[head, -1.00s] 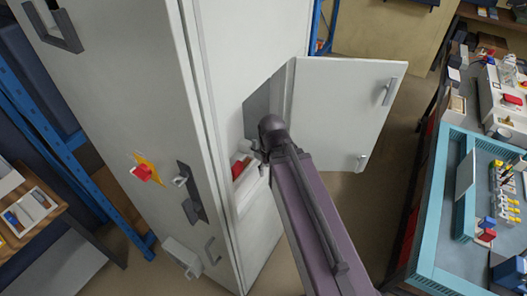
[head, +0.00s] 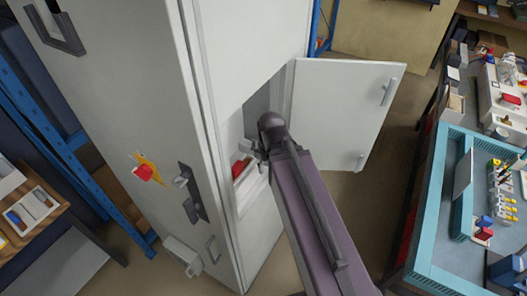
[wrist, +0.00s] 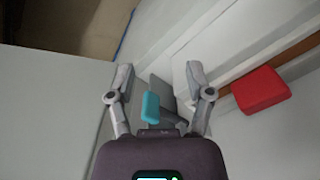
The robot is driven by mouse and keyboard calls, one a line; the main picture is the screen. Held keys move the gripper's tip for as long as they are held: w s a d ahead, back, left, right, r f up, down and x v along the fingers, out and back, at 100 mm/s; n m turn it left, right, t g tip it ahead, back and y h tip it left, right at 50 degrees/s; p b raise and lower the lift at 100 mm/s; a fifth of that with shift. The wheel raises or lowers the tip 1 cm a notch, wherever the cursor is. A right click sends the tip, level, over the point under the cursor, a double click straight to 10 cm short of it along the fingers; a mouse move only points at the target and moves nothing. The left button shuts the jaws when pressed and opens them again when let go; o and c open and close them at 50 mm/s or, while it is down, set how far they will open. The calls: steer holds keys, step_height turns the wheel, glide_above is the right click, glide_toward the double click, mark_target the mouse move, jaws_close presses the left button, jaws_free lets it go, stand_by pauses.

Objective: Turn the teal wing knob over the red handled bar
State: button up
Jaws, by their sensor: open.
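The teal wing knob (wrist: 151,107) shows in the wrist view between the two fingers of my gripper (wrist: 160,76). The fingers are spread and apart from each other, with nothing gripped. I cannot tell whether either finger touches the knob. A red block (wrist: 262,90), seemingly the handle of the bar, lies to the right of the right finger. In the head view this red part (head: 241,168) shows inside the cabinet opening. My gripper (head: 252,150) is at that opening, partly hidden by my arm. The teal knob is hidden in the head view.
The tall white cabinet (head: 120,90) has a small door (head: 345,110) swung open to the right of my arm. A red knob on a yellow plate (head: 144,171) and a dark handle (head: 193,192) are on its left face. A teal-edged workbench (head: 440,205) stands at right.

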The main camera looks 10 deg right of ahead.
steer(key=shift+f, duration=0.15)
steer(key=c, duration=0.3)
steer(key=shift+f+b, duration=0.7)
steer(key=shift+b, duration=0.15)
steer(key=shift+c, duration=0.2)
steer(key=shift+r, duration=0.1)
